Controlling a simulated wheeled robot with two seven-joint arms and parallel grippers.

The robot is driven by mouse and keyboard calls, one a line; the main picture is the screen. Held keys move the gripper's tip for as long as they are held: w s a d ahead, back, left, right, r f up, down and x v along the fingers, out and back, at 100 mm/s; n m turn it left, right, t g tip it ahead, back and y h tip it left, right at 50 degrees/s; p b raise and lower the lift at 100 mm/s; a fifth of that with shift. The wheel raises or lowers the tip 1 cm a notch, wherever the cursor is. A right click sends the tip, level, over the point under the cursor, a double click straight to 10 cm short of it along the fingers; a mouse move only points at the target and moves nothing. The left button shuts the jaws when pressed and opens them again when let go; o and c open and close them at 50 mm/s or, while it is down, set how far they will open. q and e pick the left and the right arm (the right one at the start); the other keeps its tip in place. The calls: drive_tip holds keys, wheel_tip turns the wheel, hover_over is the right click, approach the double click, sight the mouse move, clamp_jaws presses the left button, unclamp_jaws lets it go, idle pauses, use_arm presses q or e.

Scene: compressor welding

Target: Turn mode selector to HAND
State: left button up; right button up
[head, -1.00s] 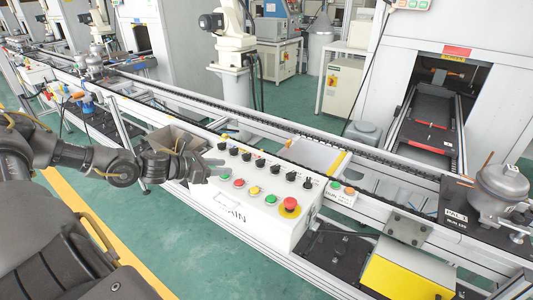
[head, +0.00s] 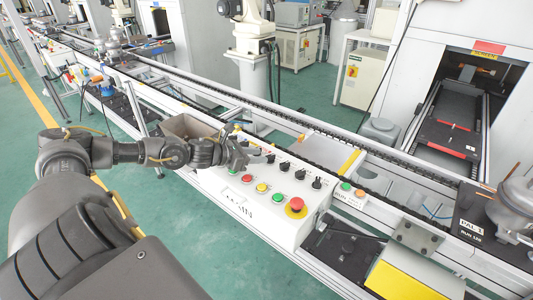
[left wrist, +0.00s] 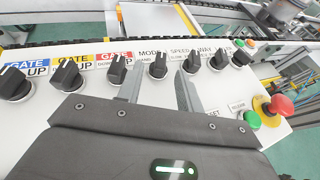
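The white control panel box (head: 262,218) carries a row of black selector knobs. In the left wrist view, the mode selector (left wrist: 158,66) is a black knob beside the label "MODE". My left gripper (left wrist: 160,82) is open, with one grey finger on each side of that knob's position in the picture. I cannot tell whether the fingers touch it. In the head view my left gripper (head: 258,154) reaches over the panel's upper left part and hides some of the knobs. My right gripper is in neither view.
The speed knob (left wrist: 192,61) is close right of the mode selector, beside the right finger. A gate knob (left wrist: 117,68) is close on the left. A red emergency button (head: 296,205) and several coloured buttons are lower on the panel. A conveyor rail runs behind it.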

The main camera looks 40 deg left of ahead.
sight(268, 156)
use_arm(q)
drive_tip(key=shift+p+x, duration=0.55)
drive_tip(key=shift+x, duration=1.6)
drive_tip(key=shift+r, duration=0.1)
clamp_jaws()
